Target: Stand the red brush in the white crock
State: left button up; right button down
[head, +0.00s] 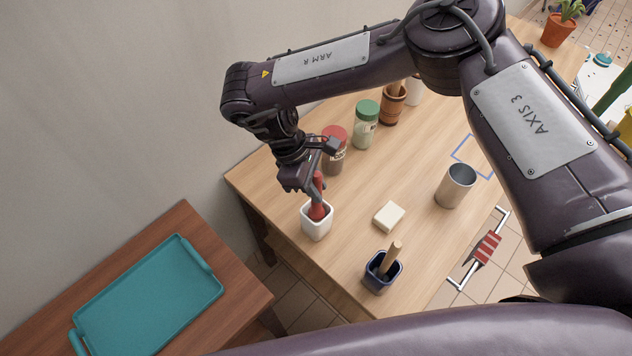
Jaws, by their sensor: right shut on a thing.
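The white crock (316,227) stands on the wooden table near its left end. The red brush (319,209) is upright, its lower end at the mouth of the crock. It seems to be inside the rim, but I cannot tell whether it touches the bottom. My right gripper (315,183) is above the crock, shut on the upper part of the brush. The fingers hide some of the handle. My left gripper is not in view.
A dark blue pot (376,282) with a wooden handle, a cream block (389,216) and a metal cup (454,187) stand nearby. Jars with red (334,157) and green (366,123) lids are behind. A teal tray (150,297) lies on a lower side table.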

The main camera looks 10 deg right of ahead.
jog(key=shift+f, duration=0.1)
jog(key=c, duration=1.2)
grip_release()
jog(key=shift+b+v, duration=0.5)
jog(key=shift+v, duration=3.4)
